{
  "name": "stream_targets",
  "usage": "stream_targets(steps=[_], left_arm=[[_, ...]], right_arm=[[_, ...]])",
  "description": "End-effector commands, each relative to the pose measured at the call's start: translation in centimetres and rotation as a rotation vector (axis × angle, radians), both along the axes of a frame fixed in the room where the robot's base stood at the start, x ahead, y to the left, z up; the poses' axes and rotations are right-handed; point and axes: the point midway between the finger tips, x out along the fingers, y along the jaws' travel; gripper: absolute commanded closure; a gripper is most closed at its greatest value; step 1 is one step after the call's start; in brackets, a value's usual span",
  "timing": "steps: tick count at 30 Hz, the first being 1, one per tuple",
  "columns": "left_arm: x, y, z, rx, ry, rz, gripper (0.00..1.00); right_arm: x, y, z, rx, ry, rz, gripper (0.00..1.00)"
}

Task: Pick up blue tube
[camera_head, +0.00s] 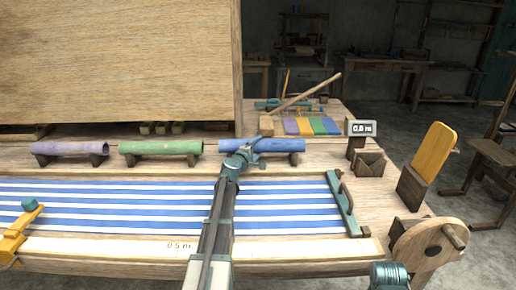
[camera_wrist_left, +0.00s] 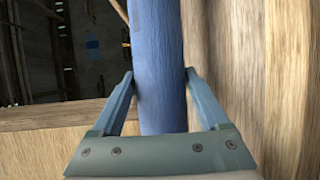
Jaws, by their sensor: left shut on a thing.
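The blue tube (camera_head: 282,145) lies across its dark cradle (camera_head: 293,159) behind the striped cloth, at the right end of a row of tubes. My left gripper (camera_head: 244,157) is at the left part of the tube, shut on it. In the left wrist view the blue tube (camera_wrist_left: 158,60) runs between the two fingers of my left gripper (camera_wrist_left: 159,76), one on each side. The gripper hides part of the tube in the head view. Whether the tube is clear of its cradle I cannot tell. My right gripper is not in view.
A purple tube (camera_head: 70,148) and a green tube (camera_head: 161,147) rest on cradles to the left. A large wooden panel (camera_head: 115,60) stands behind them. Blue-and-white striped cloth (camera_head: 110,208) covers the loom's front. A wooden mallet (camera_head: 266,125) and colored swatches lie behind the blue tube.

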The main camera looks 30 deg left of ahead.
Motion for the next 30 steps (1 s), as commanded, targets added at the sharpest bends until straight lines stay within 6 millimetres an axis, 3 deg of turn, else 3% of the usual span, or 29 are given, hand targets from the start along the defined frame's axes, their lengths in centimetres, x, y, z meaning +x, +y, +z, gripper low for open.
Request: stream_targets(steps=[8,21,30], left_arm=[[-0.4,-0.1,3.4,-0.002,-0.001,0.001,1.0],[-11.3,-1.6,3.8,-0.001,-0.001,0.002,1.0],[-15.2,-2.0,4.2,-0.003,-0.001,0.001,1.0]], right_arm=[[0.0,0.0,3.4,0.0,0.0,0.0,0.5],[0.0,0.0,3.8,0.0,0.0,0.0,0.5],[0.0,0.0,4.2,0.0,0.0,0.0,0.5]])
